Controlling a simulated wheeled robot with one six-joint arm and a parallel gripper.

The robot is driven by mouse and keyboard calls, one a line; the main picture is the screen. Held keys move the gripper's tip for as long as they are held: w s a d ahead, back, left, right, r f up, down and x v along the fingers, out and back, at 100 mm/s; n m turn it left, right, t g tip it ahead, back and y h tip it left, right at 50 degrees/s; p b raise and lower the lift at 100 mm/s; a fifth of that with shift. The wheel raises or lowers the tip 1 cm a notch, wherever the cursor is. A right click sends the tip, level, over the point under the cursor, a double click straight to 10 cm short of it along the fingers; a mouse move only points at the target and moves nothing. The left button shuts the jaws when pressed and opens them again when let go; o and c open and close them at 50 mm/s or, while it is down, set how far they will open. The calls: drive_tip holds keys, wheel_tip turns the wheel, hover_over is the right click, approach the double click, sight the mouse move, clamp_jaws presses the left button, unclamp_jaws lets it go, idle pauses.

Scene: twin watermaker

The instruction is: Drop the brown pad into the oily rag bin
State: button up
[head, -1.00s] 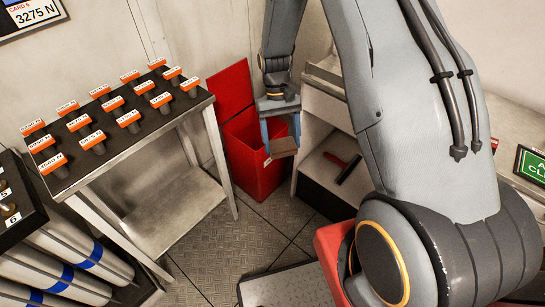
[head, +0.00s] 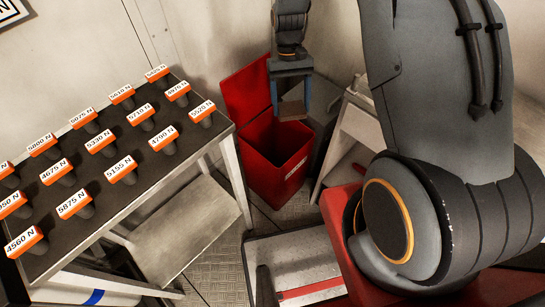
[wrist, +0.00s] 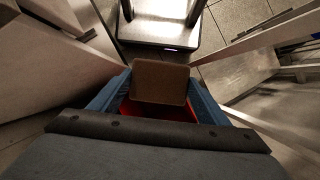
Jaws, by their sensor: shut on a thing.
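My gripper (head: 291,98) points down with its blue fingers shut on the brown pad (head: 291,110). The pad also shows between the fingers in the wrist view (wrist: 161,82). The oily rag bin is the red bin (head: 272,172) with its lid (head: 247,92) raised against the wall. In the head view the pad appears over the back right part of the bin's open mouth. In the wrist view red of the bin (wrist: 158,112) shows below the pad. The pad's exact height above the rim cannot be told.
A metal table (head: 225,130) with several orange-labelled pieces stands left of the bin. A pale shelf unit (head: 350,130) stands to its right. A low grey and white platform (head: 300,262) lies on the floor in front.

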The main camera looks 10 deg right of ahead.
drive_tip(key=w+f+m+y+b, duration=0.1)
drive_tip(key=w+f+m+b, duration=0.3)
drive_tip(key=f+b, duration=0.4)
drive_tip(key=w+f+m+t+y+b, duration=0.1)
drive_tip(key=w+f+m+b, duration=0.2)
drive_tip(key=f+b, duration=0.5)
drive_tip(key=w+f+m+t+y+b, duration=0.1)
drive_tip(key=w+f+m+b, duration=0.3)
drive_tip(key=f+b, duration=0.4)
wheel_tip(320, 180, down, 2)
drive_tip(key=shift+w+d+f+m+y, duration=0.3)
drive_tip(key=shift+w+y, duration=0.1)
drive_tip(key=shift+w, duration=0.2)
drive_tip(key=shift+r, duration=0.1)
drive_tip(key=o, duration=1.2)
drive_tip(key=shift+c, duration=0.2)
drive_tip(key=v, duration=0.7)
drive_tip(key=shift+d+r, duration=0.15)
drive_tip(key=shift+r, duration=0.25)
